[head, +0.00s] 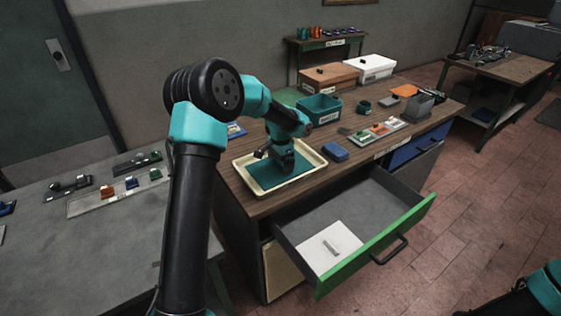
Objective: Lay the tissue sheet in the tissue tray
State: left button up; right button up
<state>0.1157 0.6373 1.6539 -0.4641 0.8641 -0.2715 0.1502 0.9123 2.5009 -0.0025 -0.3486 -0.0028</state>
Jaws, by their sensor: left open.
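A cream, low-walled tray (243,175) sits on the near left end of the wooden bench. A flat dark teal sheet (262,177) lies inside it, covering most of its floor; I take these to be the tissue tray and the tissue sheet. My left gripper (274,160) points down over the tray, low above the teal sheet, with its jaws open. Its wrist hides part of the sheet and the tray's far side. Whether the fingertips touch the sheet is too small to tell. My right gripper is out of view; only part of my right arm shows at bottom right.
A blue block (335,151) lies right of the tray. A teal bin (320,106) stands behind. A grey table (95,250) stands at left.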

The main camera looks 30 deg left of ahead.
pick_arm(q)
jog(key=shift+r, duration=0.1)
notch_tip(320, 180, up, 12)
dwell(0.5)
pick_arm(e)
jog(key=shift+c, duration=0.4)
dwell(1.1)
